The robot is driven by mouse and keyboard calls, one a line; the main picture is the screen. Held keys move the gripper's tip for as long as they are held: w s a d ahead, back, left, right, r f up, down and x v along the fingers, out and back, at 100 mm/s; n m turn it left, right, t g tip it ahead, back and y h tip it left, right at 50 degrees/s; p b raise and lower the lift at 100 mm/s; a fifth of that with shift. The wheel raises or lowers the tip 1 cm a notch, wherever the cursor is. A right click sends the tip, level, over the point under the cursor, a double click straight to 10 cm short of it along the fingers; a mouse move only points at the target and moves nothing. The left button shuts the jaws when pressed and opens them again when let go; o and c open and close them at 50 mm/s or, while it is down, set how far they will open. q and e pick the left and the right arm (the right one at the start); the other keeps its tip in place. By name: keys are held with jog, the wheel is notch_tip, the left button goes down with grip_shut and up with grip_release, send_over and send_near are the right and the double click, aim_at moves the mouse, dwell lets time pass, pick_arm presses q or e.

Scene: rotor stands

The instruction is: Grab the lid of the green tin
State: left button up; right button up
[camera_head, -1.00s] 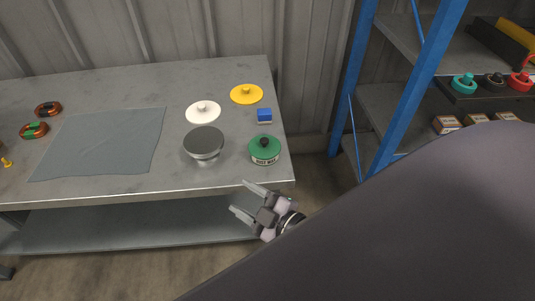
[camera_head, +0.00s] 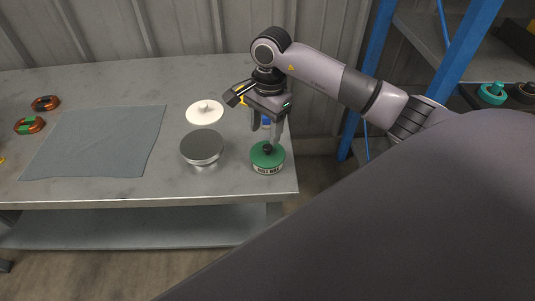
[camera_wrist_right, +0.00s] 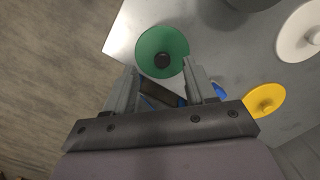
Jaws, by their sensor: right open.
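The green tin (camera_head: 268,165) stands upright near the front right corner of the table, with a pale printed label. Its green lid (camera_head: 260,158) is on top and has a black knob (camera_head: 268,148). My right gripper (camera_head: 266,138) is above the tin, fingers pointing down, open and empty. In the right wrist view the lid (camera_wrist_right: 150,45) and its knob (camera_wrist_right: 162,62) lie just beyond the gap between the spread fingers of the gripper (camera_wrist_right: 161,76). I cannot tell whether the fingertips touch the lid. My left gripper is not in view.
A round metal-topped stand (camera_head: 202,147) is left of the tin. A white disc (camera_head: 205,112) lies behind it. A blue block (camera_wrist_right: 219,91) and a yellow disc (camera_wrist_right: 265,101) are close to the gripper. A grey mat (camera_head: 95,142) and copper rings (camera_head: 30,125) lie left.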

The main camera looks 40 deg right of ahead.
aim_at(268, 146)
jog(key=shift+w+d+r+h, duration=0.1)
jog(key=shift+d+r+h, duration=0.15)
jog(key=shift+d, duration=0.55)
jog(key=shift+d+f, duration=0.15)
jog(key=shift+f, duration=0.1)
jog(key=f, duration=0.1)
jog(key=f+p, duration=0.1)
jog(key=f, duration=0.1)
jog(key=a+f, duration=0.1)
jog(key=f, duration=0.1)
jog(key=shift+f, duration=0.2)
jog(key=shift+w+f, duration=0.1)
jog(key=shift+f, duration=0.4)
grip_shut()
